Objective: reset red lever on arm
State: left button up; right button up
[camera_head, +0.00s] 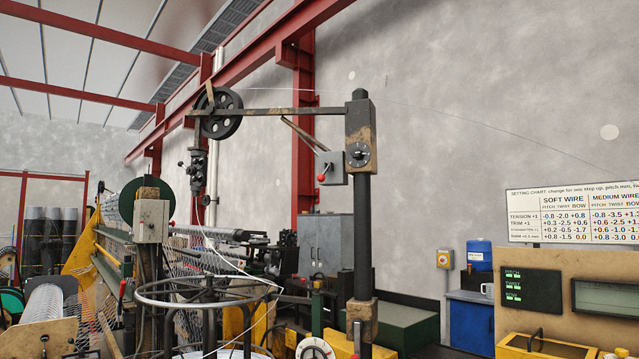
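A red lever knob (321,178) sits on a short handle at the left side of a grey box (333,168). The box is fixed below a dark horizontal arm (280,111), beside the dark upright post (362,230). The handle points down and to the left. A round black dial (357,154) is on the post head, just right of the box. A spoked pulley wheel (222,114) hangs at the arm's left end. Neither of my grippers is in view.
A round wire-reel frame (207,290) stands in front, left of the post. The weaving machine (150,226) fills the left. A panel with green displays (530,291) and a setting chart (575,212) stand at the right. A thin wire runs from the arm.

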aim_at(321, 178)
jog(key=i+l, duration=0.2)
jog(key=i, duration=0.3)
jog(key=i+l+u, duration=0.15)
jog(key=i, duration=0.4)
jog(key=i+l, duration=0.35)
jog(key=i, duration=0.15)
jog(key=u, duration=0.05)
